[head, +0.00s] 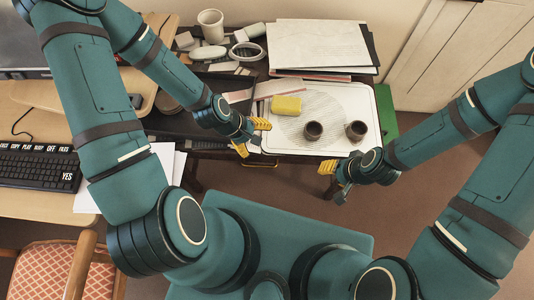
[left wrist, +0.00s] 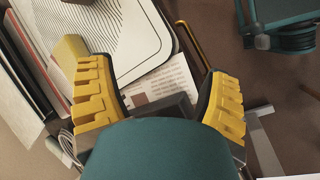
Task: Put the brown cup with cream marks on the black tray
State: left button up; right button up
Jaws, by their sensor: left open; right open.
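Two small dark brown cups stand upright on a pale tray with a line pattern (head: 362,97): one nearer its middle (head: 313,130), one near its right side (head: 356,130). Cream marks cannot be made out on either. A flat black area (head: 182,124) lies left of the pale tray; I cannot tell if it is a tray. My left gripper (head: 252,137) is open and empty at the pale tray's left front corner; its yellow fingers stand apart in the left wrist view (left wrist: 160,95). My right gripper (head: 332,178) is open and empty in front of the tray, below the cups.
A yellow block (head: 286,105) lies on the pale tray's left part. Behind are stacked papers (head: 320,45), a white mug (head: 211,25) and a white ring (head: 247,51). A keyboard (head: 40,168) lies on the left desk, with a chair (head: 62,270) below. Floor is open at right.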

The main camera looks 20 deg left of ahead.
pick_arm(q)
jog(key=s+d+f+m+g+y, duration=0.1)
jog(key=s+d+f+m, duration=0.1)
jog(key=m, duration=0.8)
jog(key=shift+s+d, duration=0.75)
jog(key=shift+d, duration=0.65)
